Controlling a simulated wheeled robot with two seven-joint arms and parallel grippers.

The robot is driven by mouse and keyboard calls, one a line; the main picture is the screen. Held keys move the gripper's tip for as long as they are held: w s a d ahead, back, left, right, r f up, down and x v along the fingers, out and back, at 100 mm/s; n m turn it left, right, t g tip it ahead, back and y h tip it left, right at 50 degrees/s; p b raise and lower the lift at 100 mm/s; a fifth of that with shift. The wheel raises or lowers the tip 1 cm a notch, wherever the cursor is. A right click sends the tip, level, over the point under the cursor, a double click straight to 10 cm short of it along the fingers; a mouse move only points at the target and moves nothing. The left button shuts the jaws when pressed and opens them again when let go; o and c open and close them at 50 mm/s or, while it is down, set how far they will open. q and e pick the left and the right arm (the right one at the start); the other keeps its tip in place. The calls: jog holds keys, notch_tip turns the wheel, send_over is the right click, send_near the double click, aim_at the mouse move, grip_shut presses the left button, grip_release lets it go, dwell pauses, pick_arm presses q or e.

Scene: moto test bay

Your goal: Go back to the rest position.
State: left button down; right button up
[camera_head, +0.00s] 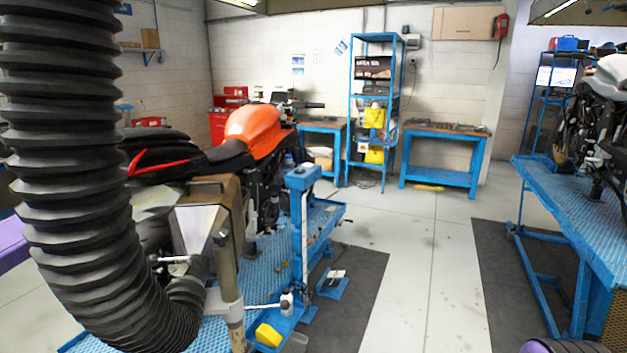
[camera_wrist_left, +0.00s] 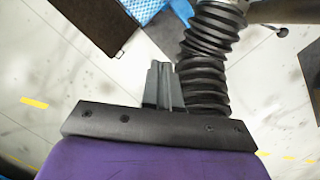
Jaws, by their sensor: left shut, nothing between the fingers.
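My left gripper (camera_wrist_left: 163,88) shows in the left wrist view, its two grey fingers together and nothing held between them. It points toward the floor area beside a black corrugated hose (camera_wrist_left: 203,75), which stands just right of the fingers in that view. I cannot tell whether they touch. In the head view the same kind of hose (camera_head: 75,170) fills the left side, large and close. The left gripper does not show in the head view. My right gripper is in neither view.
An orange motorcycle (camera_head: 250,125) stands on a blue lift (camera_head: 325,215) behind the hose. Another blue bench (camera_head: 575,205) with a motorcycle (camera_head: 605,120) is at the right. Blue shelves (camera_head: 375,40) and a workbench (camera_head: 440,178) line the back wall. The middle floor (camera_head: 420,260) is clear.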

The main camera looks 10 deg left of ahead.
pick_arm(q)
jog(key=s+d+f+m+t+y+b, duration=0.2)
jog(key=d+f+m+y, duration=0.1)
jog(key=d+f+m, duration=0.8)
jog(key=s+d+f+m+t+y+b, duration=0.1)
jog(key=d+f+m+t+y+b, duration=0.15)
jog(key=d+f+m, duration=0.8)
jog(key=s+d+f+m+h+b, duration=0.15)
jog(key=s+f+m, duration=0.35)
jog(key=s+f, duration=0.7)
jog(key=s+f+m+g+b, duration=0.2)
jog(key=s+f, duration=0.4)
jog(key=s, duration=0.4)
jog(key=s+f+m+g+h+b, duration=0.1)
jog(key=s+f+m, duration=0.4)
jog(key=s, duration=0.5)
jog(key=shift+d+f+g+h+b, duration=0.15)
jog(key=shift+f+g+h+b, duration=0.25)
jog(key=shift+f+b, duration=0.4)
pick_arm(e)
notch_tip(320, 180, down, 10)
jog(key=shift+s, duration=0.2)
